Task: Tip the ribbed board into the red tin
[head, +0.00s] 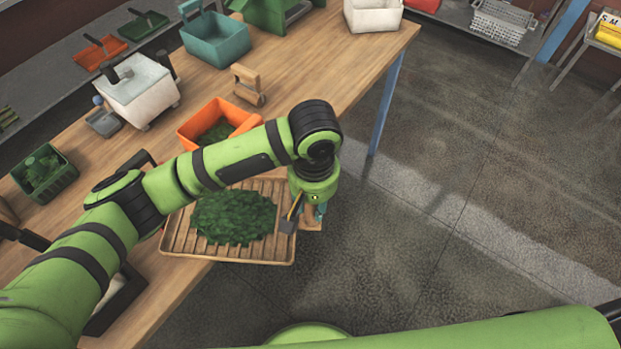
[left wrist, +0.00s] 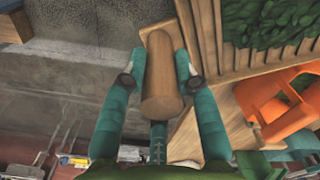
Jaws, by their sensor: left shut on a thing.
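The ribbed board (head: 180,240) is a wooden slatted tray with a raised rim and a heap of dark green bits (head: 232,216). It looks about level at the table's front edge, its near part reaching past it. The red tin (head: 183,133), orange-red in the picture, stands just behind it with green bits inside; it also shows in the left wrist view (left wrist: 262,100). My left gripper (left wrist: 160,80) is shut on the board's round wooden handle (left wrist: 160,97) at its right side. My arm hides part of the tin and board. My right gripper is out of view.
On the table are a wooden block with a handle (head: 248,85), a white box (head: 138,92), a teal bin (head: 216,40) and a dark green basket (head: 45,172). A white container (head: 372,15) stands at the far end. The floor right of the table is clear.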

